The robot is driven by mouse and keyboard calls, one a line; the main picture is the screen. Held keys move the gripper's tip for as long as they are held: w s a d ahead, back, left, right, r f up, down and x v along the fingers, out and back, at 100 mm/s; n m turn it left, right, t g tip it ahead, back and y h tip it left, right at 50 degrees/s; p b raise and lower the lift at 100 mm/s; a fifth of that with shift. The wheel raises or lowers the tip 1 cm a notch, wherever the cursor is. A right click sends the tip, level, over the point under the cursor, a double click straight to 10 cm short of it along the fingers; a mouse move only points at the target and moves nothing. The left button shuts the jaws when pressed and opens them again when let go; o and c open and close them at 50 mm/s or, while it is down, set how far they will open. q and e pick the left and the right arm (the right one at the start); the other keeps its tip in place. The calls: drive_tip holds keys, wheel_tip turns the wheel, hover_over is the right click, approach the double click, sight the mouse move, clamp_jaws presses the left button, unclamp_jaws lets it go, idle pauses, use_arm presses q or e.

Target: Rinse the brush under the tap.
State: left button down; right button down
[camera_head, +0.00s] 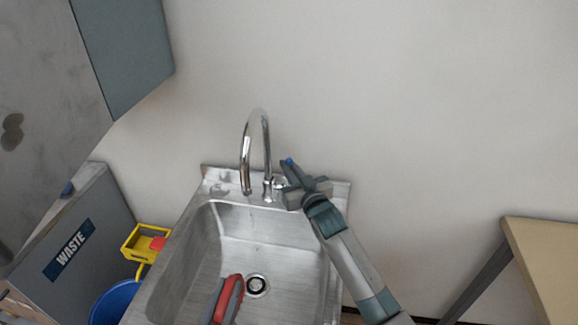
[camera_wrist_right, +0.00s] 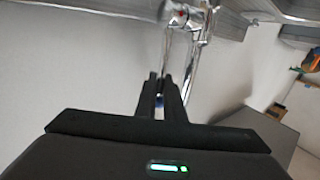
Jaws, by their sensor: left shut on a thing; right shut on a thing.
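The chrome tap (camera_head: 256,150) rises at the back of the steel sink (camera_head: 262,225), its spout curving down over the basin. It also shows in the right wrist view (camera_wrist_right: 197,55). My right gripper (camera_head: 288,165) is beside the tap's base, shut on a small blue-marked part that looks like the tap handle; a bit of blue shows between its fingers in the right wrist view (camera_wrist_right: 158,98). No running water is visible.
A grey waste bin (camera_head: 75,235), a yellow caddy (camera_head: 146,243) and a blue bucket (camera_head: 115,302) stand left of the sink. A grey cabinet (camera_head: 130,50) hangs at upper left. A wooden table (camera_head: 545,265) is at right. The drain (camera_head: 257,286) is uncovered.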

use_arm(q)
wheel_tip(320, 180, up, 2)
drive_tip(key=shift+r+p, duration=0.15)
drive_tip(key=shift+p, duration=0.65)
use_arm(e)
drive_tip(key=shift+w+r+g, duration=0.3)
drive_tip(key=shift+w+r, duration=0.05)
use_arm(q)
drive_tip(key=shift+r, duration=0.25)
use_arm(e)
drive_tip(key=shift+w+d+f+m, duration=0.1)
drive_tip(key=shift+w+f+m, duration=0.1)
drive_tip(key=shift+m, duration=0.2)
drive_tip(key=c, duration=1.8)
unclamp_jaws()
drive_tip(key=shift+f, duration=0.1)
drive_tip(key=shift+c, duration=0.2)
use_arm(q)
drive_tip(key=shift+f, duration=0.1)
use_arm(e)
drive_tip(key=shift+s, duration=0.2)
